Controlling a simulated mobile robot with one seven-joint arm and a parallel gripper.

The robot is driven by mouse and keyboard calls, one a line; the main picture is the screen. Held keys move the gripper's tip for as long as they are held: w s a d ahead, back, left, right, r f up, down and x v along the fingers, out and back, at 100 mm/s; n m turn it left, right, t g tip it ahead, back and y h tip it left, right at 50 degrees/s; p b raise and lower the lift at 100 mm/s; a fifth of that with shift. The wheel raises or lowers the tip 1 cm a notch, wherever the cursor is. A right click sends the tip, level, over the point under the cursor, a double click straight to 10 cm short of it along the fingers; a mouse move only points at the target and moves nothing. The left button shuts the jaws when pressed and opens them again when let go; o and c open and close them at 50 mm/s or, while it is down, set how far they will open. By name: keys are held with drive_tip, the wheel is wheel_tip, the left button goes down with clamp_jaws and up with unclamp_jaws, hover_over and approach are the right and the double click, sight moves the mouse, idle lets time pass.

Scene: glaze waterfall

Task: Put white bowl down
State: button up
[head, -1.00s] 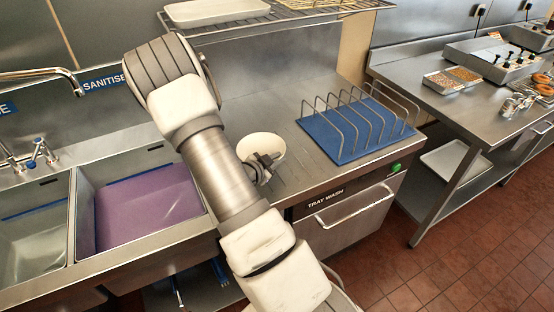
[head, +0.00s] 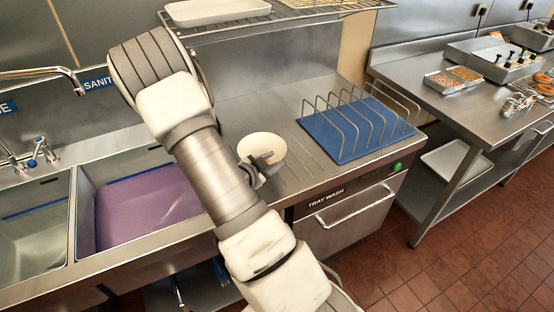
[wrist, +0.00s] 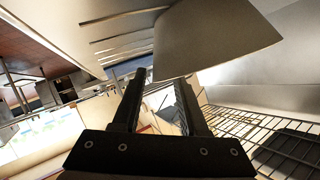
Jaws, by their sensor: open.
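The white bowl (head: 262,147) shows in the head view at the steel drainboard, left of the blue mat. My gripper (head: 265,166) is at the bowl's near side and overlaps its near edge in that view. In the wrist view the two dark fingers of my gripper (wrist: 158,95) stand apart, with a gap between them.
A blue mat (head: 340,146) with a wire rack stands right of the bowl. The sink (head: 88,187) with purple water is to the left. A wire shelf (head: 285,17) holding a white tray (head: 217,10) is above. Bare drainboard (head: 305,185) lies in front of the mat.

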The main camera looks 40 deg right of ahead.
drive_tip(key=w+a+r+n+t+y, duration=0.1)
drive_tip(key=a+r+n+t+y, duration=0.2)
drive_tip(key=a+r, duration=0.45)
drive_tip(key=w+a+r+n+y, duration=0.1)
drive_tip(key=a+r+n+y, duration=0.4)
drive_tip(key=a, duration=0.6)
drive_tip(key=w+a+r+n+t+y, duration=0.1)
drive_tip(key=a+r+n+t+y, duration=0.1)
drive_tip(key=a+r+y, duration=0.5)
drive_tip(key=s+a+r+n+g, duration=0.1)
drive_tip(key=s+a+r+n, duration=0.2)
drive_tip(key=s+a+n, duration=0.3)
drive_tip(key=s+d+r+n+g+h, duration=0.1)
drive_tip(key=s+d+n, duration=0.1)
drive_tip(key=s, duration=0.5)
drive_tip(key=s+d+r+n+g+h, duration=0.1)
drive_tip(key=s+d+r+n, duration=0.1)
drive_tip(key=s, duration=0.5)
drive_tip(key=shift+s, duration=0.3)
drive_tip(key=shift+c, duration=0.4)
drive_tip(key=shift+d, duration=0.1)
